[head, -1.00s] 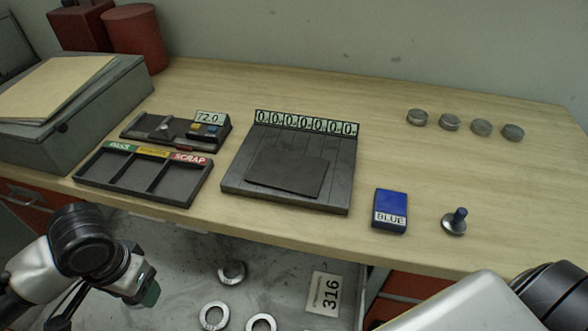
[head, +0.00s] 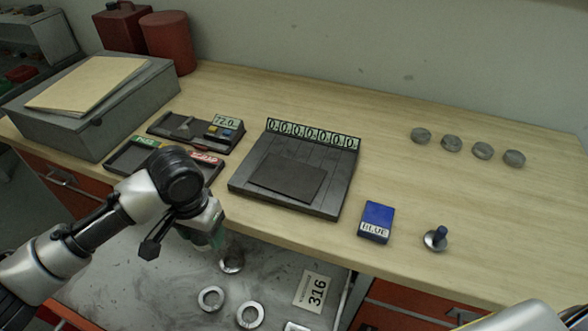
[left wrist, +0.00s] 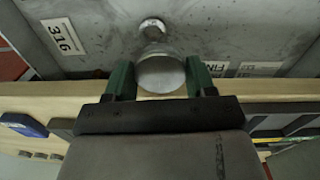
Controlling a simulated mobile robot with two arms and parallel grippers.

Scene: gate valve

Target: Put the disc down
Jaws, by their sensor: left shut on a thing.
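My left gripper (head: 216,240) points down over the drawer, just in front of the table's front edge. In the left wrist view its green fingertips (left wrist: 160,80) are shut on a grey round disc (left wrist: 160,72). In the head view the gripper and wrist mostly hide this disc. Several grey discs (head: 451,144) lie in a row at the back right of the table. A black three-part tray (head: 122,162) with green, yellow and red labels is partly hidden behind my left arm. My right gripper is out of view.
A dark stand with a row of zeros (head: 245,182) is mid-table. The open drawer (head: 150,275) holds loose rings (head: 211,299).

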